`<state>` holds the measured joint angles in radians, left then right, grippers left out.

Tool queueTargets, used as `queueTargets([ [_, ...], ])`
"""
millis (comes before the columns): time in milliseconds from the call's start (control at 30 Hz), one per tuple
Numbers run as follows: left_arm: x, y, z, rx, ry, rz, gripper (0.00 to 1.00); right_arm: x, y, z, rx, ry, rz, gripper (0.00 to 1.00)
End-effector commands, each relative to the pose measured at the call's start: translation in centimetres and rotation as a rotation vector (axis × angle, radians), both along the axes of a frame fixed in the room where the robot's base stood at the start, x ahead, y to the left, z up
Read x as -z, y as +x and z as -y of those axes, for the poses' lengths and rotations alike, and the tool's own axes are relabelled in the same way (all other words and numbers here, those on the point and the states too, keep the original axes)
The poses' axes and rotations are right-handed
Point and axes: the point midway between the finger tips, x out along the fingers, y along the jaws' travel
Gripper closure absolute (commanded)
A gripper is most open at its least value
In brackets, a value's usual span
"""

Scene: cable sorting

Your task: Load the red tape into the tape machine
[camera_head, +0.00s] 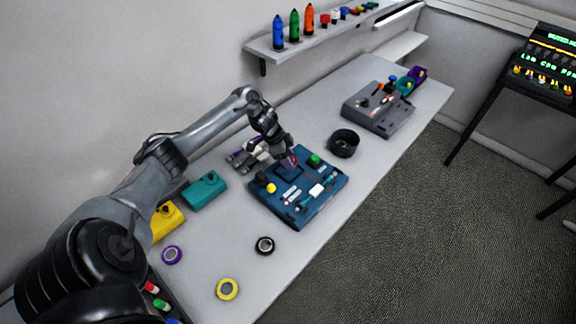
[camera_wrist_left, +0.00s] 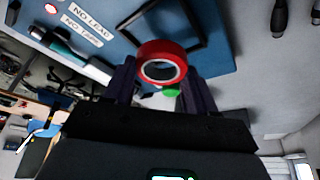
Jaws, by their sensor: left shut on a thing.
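My left gripper (camera_head: 288,163) is shut on the red tape (camera_wrist_left: 162,48), a ring held between the two dark fingers in the left wrist view. The gripper is over the upper part of a blue machine board (camera_head: 318,203) on the table. The board carries a black square frame (camera_wrist_left: 203,30), labels, and green, black and yellow knobs. In the left wrist view the tape appears in front of the frame's near side; I cannot tell whether they touch. My right gripper is not in view.
Purple (camera_head: 172,255), black (camera_head: 265,246) and yellow (camera_head: 227,289) tape rolls lie on the near table. A teal dispenser (camera_head: 204,190) and a yellow one (camera_head: 167,221) stand by the wall.

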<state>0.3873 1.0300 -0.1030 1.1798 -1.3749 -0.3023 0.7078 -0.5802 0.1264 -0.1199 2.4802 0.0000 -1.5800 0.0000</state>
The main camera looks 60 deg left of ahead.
Motion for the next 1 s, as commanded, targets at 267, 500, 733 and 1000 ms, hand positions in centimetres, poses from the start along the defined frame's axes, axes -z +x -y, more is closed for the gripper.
queueTargets([
  [267, 3.3, -0.1, 0.1, -0.002, -0.002, -0.003, 0.73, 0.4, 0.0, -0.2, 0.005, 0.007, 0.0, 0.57],
  [500, 3.9, 0.0, 0.0, 0.0, 0.001, -0.002, 0.73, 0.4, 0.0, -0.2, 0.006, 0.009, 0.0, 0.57],
  [733, 4.2, 0.0, 0.0, -0.001, 0.001, -0.002, 0.73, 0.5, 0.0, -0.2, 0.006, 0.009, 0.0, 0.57],
  [1000, 4.1, 0.0, 0.0, -0.001, 0.0, -0.001, 0.33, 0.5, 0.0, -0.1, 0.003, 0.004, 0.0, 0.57],
])
